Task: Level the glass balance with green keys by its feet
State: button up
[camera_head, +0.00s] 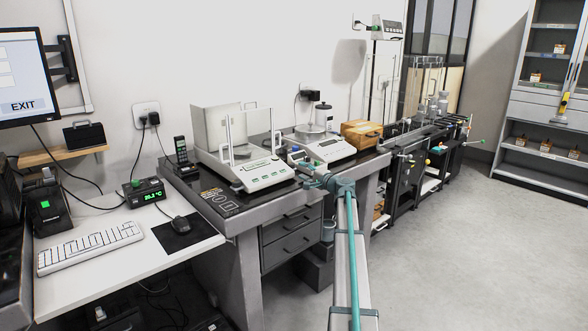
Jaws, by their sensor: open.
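The glass balance (262,178) stands on the dark-topped weighing table in the middle of the view. It has a clear glass draft shield (240,135) and a sloping white front panel with green keys. Its feet are too small to make out at this distance. My gripper (298,158) is at the balance's right side, close to the front right corner. It is open, and I cannot tell whether it touches the balance. My arm reaches up to it from the bottom of the view and hides part of the table's front.
A second white balance (326,148) and a wooden box (361,133) stand to the right on the table. A black handset (181,151) stands left of the glass balance. A desk with a keyboard (90,247) is at the left. The floor at right is clear.

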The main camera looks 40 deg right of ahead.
aim_at(291, 165)
jog(key=w, duration=0.6)
jog(key=shift+w+a, duration=0.2)
jog(key=shift+a, duration=0.05)
grip_shut()
